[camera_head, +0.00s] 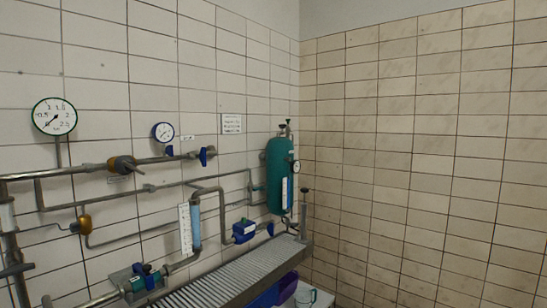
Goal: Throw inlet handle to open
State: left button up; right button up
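Pipework runs along the tiled wall on the left, and no label that I can read marks the inlet handle. A blue handle (207,156) sits at the right end of the upper pipe. A teal and blue valve (143,278) is on the low pipe at the bottom left. A blue boxy device (244,231) sits on the pipe near the green tank. Neither gripper is in view.
A green tank (279,176) stands by the corner. A slatted grey bench top (235,274) runs below the pipes, with blue and purple containers and a pale jug (306,297) at its right. A large gauge (54,117) and a small gauge (163,132) are on the wall.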

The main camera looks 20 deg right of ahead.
aim_at(203, 152)
jog(key=z, duration=0.95)
jog(key=i, duration=0.65)
jog(key=z, duration=0.95)
jog(key=i, duration=1.45)
jog(key=u, duration=0.75)
